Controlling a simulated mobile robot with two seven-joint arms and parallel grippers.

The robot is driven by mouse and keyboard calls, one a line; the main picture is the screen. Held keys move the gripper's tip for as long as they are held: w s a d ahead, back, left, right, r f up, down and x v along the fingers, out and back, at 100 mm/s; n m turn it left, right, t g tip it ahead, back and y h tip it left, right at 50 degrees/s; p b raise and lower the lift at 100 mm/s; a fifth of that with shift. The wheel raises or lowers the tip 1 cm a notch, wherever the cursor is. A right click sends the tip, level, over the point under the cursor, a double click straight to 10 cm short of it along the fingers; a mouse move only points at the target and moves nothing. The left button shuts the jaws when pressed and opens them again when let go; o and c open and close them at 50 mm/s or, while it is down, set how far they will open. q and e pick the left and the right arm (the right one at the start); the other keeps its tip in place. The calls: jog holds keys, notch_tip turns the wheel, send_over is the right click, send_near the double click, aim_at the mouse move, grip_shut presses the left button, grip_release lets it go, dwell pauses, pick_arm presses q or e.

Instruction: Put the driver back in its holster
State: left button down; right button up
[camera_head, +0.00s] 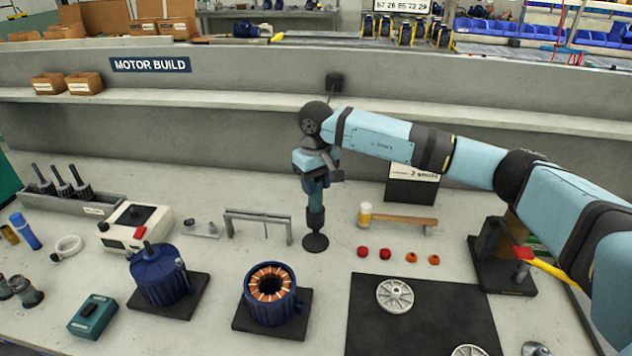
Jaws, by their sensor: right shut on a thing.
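My right gripper (322,163) is shut around the upper part of the driver (315,188). The driver is blue with a dark lower end and stands upright, pointing down. Directly below it is a dark round base (315,243) on the bench, which looks like the holster's foot. The driver's lower end lines up with this base. I cannot tell whether it is seated in a holster or only just above it. My wrist hides the top of the driver. My left gripper is not in view.
A metal bracket (258,222) stands close left, and a mallet-like tool (397,218) lies right. Blue motor housings (160,275) and a wound stator (270,290) are in front. A black mat (375,325) holds pale round covers. Red and orange caps lie behind the mat.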

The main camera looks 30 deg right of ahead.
pick_arm(q)
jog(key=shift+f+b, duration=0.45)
jog(key=shift+b, duration=0.25)
pick_arm(e)
jog(key=shift+f, duration=1)
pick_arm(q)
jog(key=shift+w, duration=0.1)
pick_arm(e)
jog(key=shift+f, duration=0.1)
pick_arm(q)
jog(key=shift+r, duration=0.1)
pick_arm(e)
jog(key=o, duration=1)
jog(key=shift+o, duration=1.6)
